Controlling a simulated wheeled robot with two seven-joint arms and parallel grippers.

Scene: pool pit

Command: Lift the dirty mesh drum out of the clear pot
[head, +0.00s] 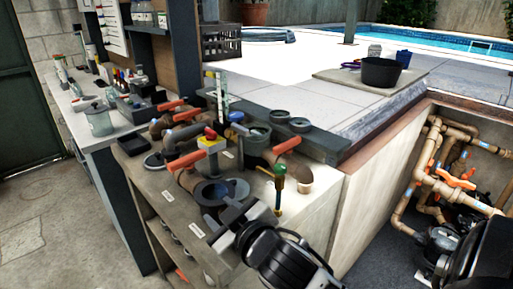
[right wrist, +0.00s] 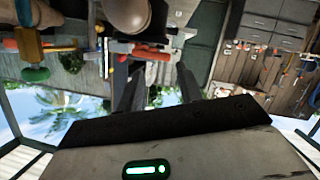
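A clear jar-like vessel (head: 101,121) stands on the bench at the left. My left gripper is not in view.
Pipes and a red-handled valve (head: 187,160) crowd the bench behind the pot. A black tray (head: 134,145) lies at the left. A pit with pipes (head: 440,180) opens at the right.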

